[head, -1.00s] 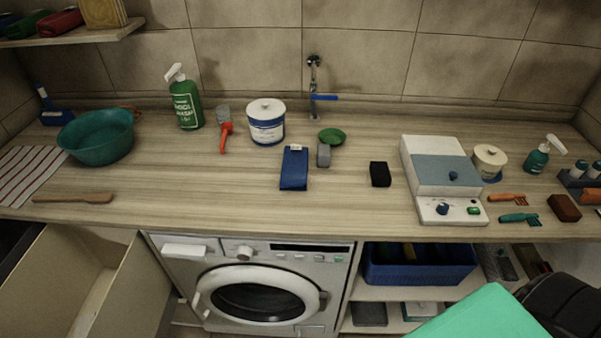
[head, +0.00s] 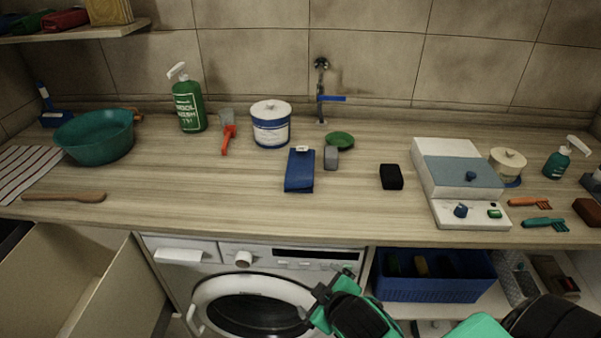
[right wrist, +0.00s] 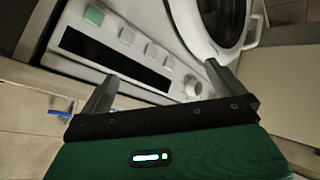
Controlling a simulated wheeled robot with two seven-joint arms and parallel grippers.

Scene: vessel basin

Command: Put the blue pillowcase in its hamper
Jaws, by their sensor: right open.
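A folded blue cloth (head: 299,172) with a small white tag, which looks like the pillowcase, lies on the counter near the middle. A blue open bin (head: 430,289) stands on the shelf under the counter, right of the washing machine, with dark and yellowish things inside. I cannot tell whether it is the hamper. My right gripper (head: 318,300) is in front of the washing machine, below the counter edge and the cloth. In the right wrist view my right gripper (right wrist: 160,88) is open and empty, facing the machine's panel. My left gripper is not in view.
The washing machine (head: 205,278) is below the counter, with an open cabinet (head: 110,285) to its left. A grey block (head: 331,158), green dish (head: 340,139) and black block (head: 391,177) lie right of the cloth. The counter (head: 200,200) in front is clear.

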